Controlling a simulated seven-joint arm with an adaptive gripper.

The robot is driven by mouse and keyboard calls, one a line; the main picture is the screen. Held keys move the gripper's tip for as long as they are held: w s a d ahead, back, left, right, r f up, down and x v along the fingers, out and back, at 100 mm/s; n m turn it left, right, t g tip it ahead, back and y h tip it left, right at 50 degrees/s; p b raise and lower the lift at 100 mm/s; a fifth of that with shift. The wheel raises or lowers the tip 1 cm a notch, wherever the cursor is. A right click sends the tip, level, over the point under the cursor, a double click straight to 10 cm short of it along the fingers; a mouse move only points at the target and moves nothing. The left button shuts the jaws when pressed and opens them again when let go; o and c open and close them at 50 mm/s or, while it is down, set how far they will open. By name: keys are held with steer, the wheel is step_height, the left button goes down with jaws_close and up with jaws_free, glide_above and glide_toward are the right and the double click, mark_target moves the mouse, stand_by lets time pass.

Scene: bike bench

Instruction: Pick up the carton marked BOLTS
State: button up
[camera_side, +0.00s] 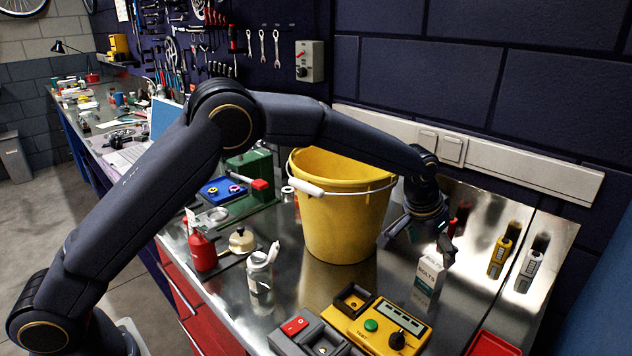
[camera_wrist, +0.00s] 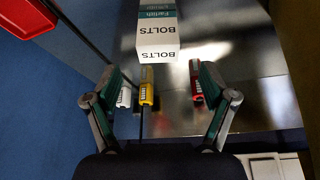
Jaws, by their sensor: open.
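The carton marked BOLTS (camera_side: 428,275) is a small white box with a teal lower part. It stands upright on the metal bench, right of the yellow bucket. It also shows at the top middle of the wrist view (camera_wrist: 158,38), with its lettering readable. My gripper (camera_side: 415,238) is just above and behind the carton in the side view. In the wrist view its two fingers (camera_wrist: 158,82) are spread wide with nothing between them at their tips, and the carton lies beyond them. Whether a finger touches the carton cannot be told from the side view.
The yellow bucket (camera_side: 340,215) stands close left of my gripper. A yellow tester box (camera_side: 378,325) is in front of the carton. A yellow item (camera_side: 499,257) and a white item (camera_side: 527,269) stand at the right. A red tray (camera_side: 492,345) is at the front right.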

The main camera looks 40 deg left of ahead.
mark_target(433, 262)
steer(key=shift+x, duration=3.15)
steer(key=shift+d, duration=0.1)
steer(key=c, duration=1.3)
steer(key=shift+r, duration=0.1)
